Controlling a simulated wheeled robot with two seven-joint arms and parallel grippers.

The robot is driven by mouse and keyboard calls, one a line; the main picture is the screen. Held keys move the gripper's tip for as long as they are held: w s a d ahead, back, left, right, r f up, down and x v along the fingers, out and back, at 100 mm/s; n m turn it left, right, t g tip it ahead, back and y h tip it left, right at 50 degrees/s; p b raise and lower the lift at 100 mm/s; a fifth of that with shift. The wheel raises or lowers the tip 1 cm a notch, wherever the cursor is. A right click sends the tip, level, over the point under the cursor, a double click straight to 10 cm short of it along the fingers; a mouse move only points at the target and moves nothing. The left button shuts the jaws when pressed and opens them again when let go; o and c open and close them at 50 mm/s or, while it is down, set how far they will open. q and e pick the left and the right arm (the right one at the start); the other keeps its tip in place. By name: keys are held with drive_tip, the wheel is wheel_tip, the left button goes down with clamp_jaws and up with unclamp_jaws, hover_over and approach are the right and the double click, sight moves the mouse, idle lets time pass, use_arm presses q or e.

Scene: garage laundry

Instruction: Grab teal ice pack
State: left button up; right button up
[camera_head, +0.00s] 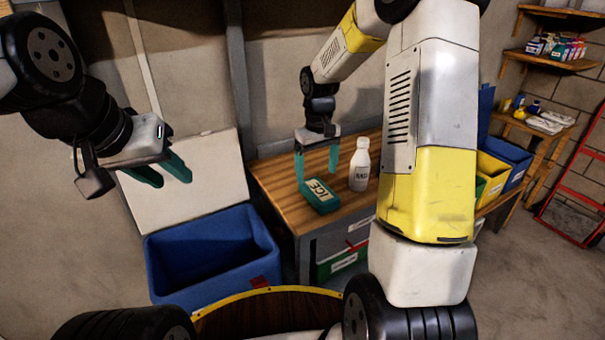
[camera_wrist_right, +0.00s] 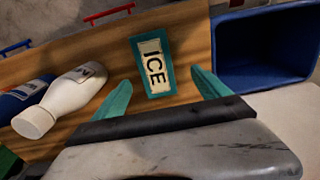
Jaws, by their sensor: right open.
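The teal ice pack (camera_head: 320,196), with a pale label reading ICE, lies flat on the wooden worktop (camera_head: 277,181) near its front left edge. In the right wrist view the ice pack (camera_wrist_right: 153,66) lies ahead, between the directions of the two teal fingers. My right gripper (camera_head: 318,168) is open and empty above the worktop, at the far side of the ice pack; its fingers (camera_wrist_right: 160,92) appear apart from the pack. My left gripper (camera_head: 169,176) is open and empty, off to the left above the blue bin.
A white bottle (camera_head: 360,166) stands close right of the ice pack; a blue bottle (camera_wrist_right: 25,96) shows beside it in the wrist view. An open blue bin (camera_head: 212,255) stands left of the worktop. A wall rises behind. Shelves (camera_head: 550,62) and bins are at right.

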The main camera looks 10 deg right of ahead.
sight(319, 190)
drive_tip(key=f, duration=0.5)
drive_tip(key=d+f, duration=0.1)
drive_tip(key=f, duration=0.1)
drive_tip(key=shift+w+f, duration=0.1)
drive_tip(key=shift+f, duration=0.3)
drive_tip(key=shift+c, duration=0.3)
drive_tip(key=c, duration=1.7)
drive_tip(key=shift+r, duration=0.1)
